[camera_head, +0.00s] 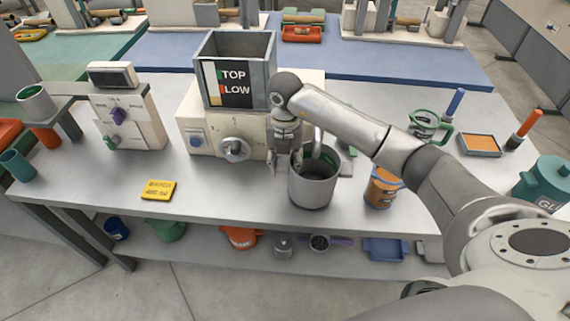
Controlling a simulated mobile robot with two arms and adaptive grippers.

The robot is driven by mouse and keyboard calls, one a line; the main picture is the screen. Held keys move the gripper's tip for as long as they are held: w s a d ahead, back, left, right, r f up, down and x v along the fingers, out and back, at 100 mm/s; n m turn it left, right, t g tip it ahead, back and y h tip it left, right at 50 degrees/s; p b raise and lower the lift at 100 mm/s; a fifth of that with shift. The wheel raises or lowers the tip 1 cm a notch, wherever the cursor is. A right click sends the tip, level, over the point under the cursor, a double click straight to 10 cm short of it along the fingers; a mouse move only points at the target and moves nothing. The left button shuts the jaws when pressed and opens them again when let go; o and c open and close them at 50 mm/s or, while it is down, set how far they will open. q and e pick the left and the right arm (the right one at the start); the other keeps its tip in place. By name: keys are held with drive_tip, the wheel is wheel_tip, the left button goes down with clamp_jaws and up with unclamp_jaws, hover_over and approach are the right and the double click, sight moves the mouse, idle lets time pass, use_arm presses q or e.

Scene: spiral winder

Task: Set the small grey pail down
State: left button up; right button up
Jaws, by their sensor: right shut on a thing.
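The small grey pail (312,190) is upright near the front edge of the table, in front of the machine. My right gripper (286,163) points down at the pail's left rim and is shut on it. Its fingertips are partly hidden at the rim. The pail's inside shows dark with some green. I cannot tell whether its base touches the table top. My left gripper is not in view.
The machine with a TOP/LOW hopper (236,75) stands behind. An orange-brown container (382,187) stands close on the right. A teal pot (545,185) is far right.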

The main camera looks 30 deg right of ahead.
drive_tip(key=shift+s+a+f, duration=0.1)
drive_tip(key=shift+f, duration=0.65)
drive_tip(key=o, duration=1.2)
wheel_tip(320, 180, up, 11)
drive_tip(key=shift+b, duration=1.1)
drive_tip(key=shift+r, duration=0.55)
